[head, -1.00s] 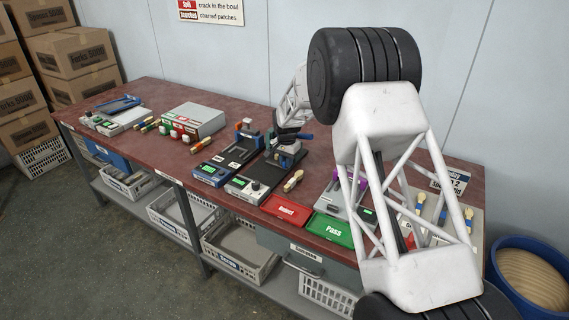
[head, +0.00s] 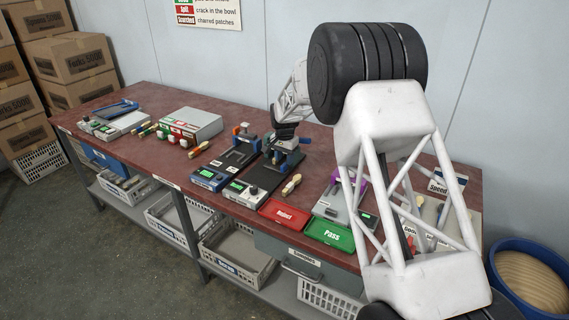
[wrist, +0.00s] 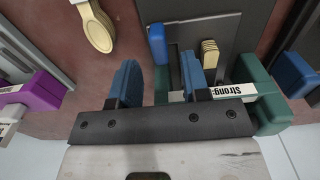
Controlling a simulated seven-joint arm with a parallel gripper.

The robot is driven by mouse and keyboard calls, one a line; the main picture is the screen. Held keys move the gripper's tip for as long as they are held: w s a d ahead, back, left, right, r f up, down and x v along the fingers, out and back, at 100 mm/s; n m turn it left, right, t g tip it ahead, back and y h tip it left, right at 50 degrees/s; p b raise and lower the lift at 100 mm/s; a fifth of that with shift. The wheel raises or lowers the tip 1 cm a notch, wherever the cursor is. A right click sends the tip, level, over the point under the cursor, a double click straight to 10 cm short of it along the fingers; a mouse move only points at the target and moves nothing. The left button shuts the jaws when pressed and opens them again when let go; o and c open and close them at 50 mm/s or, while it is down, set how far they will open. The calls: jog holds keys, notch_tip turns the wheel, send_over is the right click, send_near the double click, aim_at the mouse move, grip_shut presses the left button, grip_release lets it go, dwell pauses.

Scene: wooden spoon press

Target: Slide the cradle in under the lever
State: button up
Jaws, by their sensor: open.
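My gripper (wrist: 162,82) is open in the wrist view, its two blue pads apart with no object gripped between them. It is low over the dark right-hand press (head: 268,172) in the head view. In the wrist view a dark grey plate (wrist: 222,32) lies beyond the fingers, with a tan, ridged wooden piece (wrist: 210,52) on it and an upright blue part (wrist: 157,45) beside it. I cannot tell which of these is the cradle or the lever. A green frame (wrist: 255,75) with a label reading "Strong" is close to the right finger and partly hidden by it.
A wooden spoon (head: 291,184) lies on the bench by the press; it also shows in the wrist view (wrist: 97,27). Red Reject (head: 285,214) and green Pass (head: 328,233) trays stand in front. A second press (head: 236,154) is close on the left. A purple part (wrist: 35,95) is at wrist-view left.

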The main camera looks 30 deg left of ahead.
jog(key=shift+r, duration=2.1)
jog(key=s+d+r, duration=0.1)
jog(key=d+r, duration=0.6)
jog(key=d, duration=0.4)
jog(key=s+d+r, duration=0.1)
jog(key=d+r, duration=0.7)
jog(key=d, duration=0.3)
jog(key=s+d+r, duration=0.3)
jog(key=d, duration=0.4)
jog(key=s+d+r+t, duration=0.1)
jog(key=s+d+r, duration=0.25)
jog(key=d, duration=0.25)
jog(key=s+d+r, duration=0.2)
jog(key=s+d, duration=0.1)
jog(key=d, duration=0.4)
jog(key=s+d+r+t, duration=0.1)
jog(key=s+d+r, duration=0.2)
jog(key=s+d, duration=1.4)
jog(key=s+d+f, duration=0.2)
jog(key=s+d, duration=0.2)
jog(key=s, duration=0.5)
jog(key=s+d+f, duration=0.3)
jog(key=s+d, duration=0.1)
jog(key=s, duration=0.6)
jog(key=shift+d+f+t, duration=0.25)
jog(key=shift+d+t, duration=0.05)
jog(key=shift+d, duration=0.1)
